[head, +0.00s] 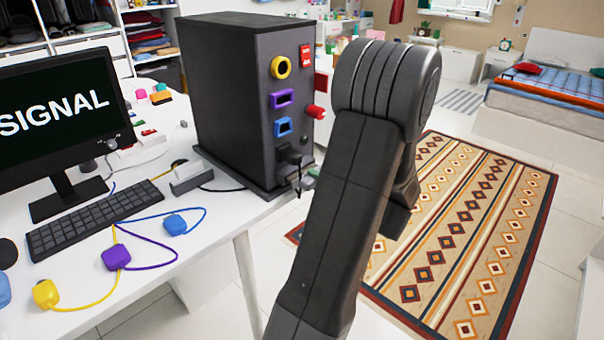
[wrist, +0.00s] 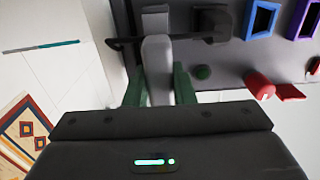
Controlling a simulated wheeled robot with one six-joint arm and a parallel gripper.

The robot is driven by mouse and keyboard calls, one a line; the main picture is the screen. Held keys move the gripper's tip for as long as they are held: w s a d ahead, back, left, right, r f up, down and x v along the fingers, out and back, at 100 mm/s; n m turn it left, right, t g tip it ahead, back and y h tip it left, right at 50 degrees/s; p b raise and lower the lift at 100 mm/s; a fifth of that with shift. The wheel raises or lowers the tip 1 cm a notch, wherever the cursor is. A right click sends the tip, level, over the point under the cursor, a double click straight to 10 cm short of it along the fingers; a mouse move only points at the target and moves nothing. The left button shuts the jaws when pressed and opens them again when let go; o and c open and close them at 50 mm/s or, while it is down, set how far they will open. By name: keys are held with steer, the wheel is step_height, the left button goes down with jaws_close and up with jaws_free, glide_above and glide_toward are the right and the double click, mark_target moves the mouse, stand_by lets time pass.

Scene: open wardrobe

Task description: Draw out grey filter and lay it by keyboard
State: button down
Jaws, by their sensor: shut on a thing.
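A light grey piece, which looks like the grey filter (wrist: 158,75), is between the green fingers of my gripper (wrist: 159,88) in the wrist view. Its far end is at the lower part of the dark computer tower (wrist: 230,68). I cannot tell whether it is still seated. A black plug (head: 289,157) with a black cable is just above it on the tower (head: 222,100); the cable crosses close to the grey piece. In the head view my gripper (head: 307,181) is at the tower's lower right, partly hidden by my arm. The keyboard (head: 95,217) lies on the desk to the left.
Yellow (head: 46,294), purple (head: 116,257) and blue (head: 176,225) plugs with loose cables lie around the keyboard. A grey block (head: 189,178) stands between keyboard and tower. The monitor (head: 60,120) is behind the keyboard. A red knob (head: 316,112) juts from the tower.

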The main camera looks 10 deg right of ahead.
steer(key=shift+s+d+b, duration=0.35)
steer(key=shift+s+d, duration=0.05)
steer(key=shift+s, duration=0.15)
stand_by(0.5)
steer(key=shift+b+v, duration=0.65)
steer(key=shift+v, duration=1.25)
steer(key=shift+f, duration=0.15)
